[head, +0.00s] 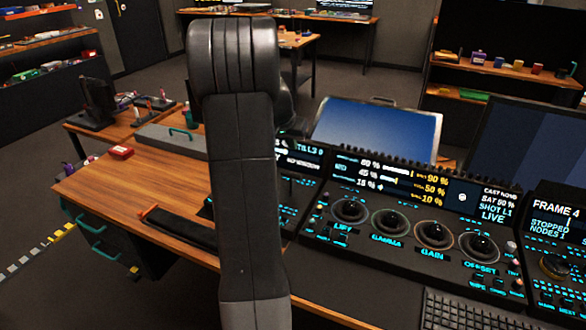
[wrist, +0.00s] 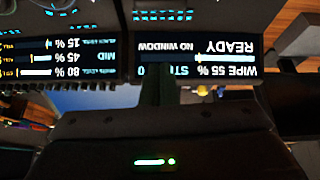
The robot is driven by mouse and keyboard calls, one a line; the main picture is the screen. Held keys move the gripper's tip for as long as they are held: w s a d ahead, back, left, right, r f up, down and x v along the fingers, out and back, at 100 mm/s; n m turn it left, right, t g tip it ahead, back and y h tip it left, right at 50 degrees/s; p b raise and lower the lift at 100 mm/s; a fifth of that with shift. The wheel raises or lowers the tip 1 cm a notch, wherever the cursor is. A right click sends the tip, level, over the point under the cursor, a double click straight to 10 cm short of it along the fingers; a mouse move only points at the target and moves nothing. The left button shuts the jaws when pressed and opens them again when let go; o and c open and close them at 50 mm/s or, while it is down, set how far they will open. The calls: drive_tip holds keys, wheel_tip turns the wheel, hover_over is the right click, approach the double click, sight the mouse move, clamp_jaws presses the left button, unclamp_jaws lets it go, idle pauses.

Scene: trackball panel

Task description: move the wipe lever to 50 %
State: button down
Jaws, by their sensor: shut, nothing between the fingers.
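My gripper (wrist: 160,82) shows in the wrist view as a dark narrow shape in front of a panel screen, shut with nothing seen in it. The wrist picture is upside down. That screen (wrist: 205,62) reads WIPE 55 %, READY and NO WINDOW. I cannot make out the wipe lever in either view. Whether my fingers touch it cannot be told. In the head view my arm crosses the middle and hides my gripper and part of the panel's left side.
The control panel (head: 395,252) has several trackballs, such as the gain ball (head: 434,235). A keyboard (head: 460,310) lies at the front right. A red box (head: 121,152) and a black bar with orange ends (head: 180,228) lie on the wooden desk (head: 110,190) at left.

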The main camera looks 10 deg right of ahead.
drive_tip(key=p, duration=0.1)
hover_over(291, 184)
drive_tip(key=w, duration=0.2)
wheel_tip(291, 184, down, 10)
drive_tip(key=shift+d+r+m, duration=0.25)
drive_tip(key=shift+d+m, duration=0.15)
drive_tip(key=shift+d, duration=0.05)
drive_tip(key=shift+s+f, duration=0.1)
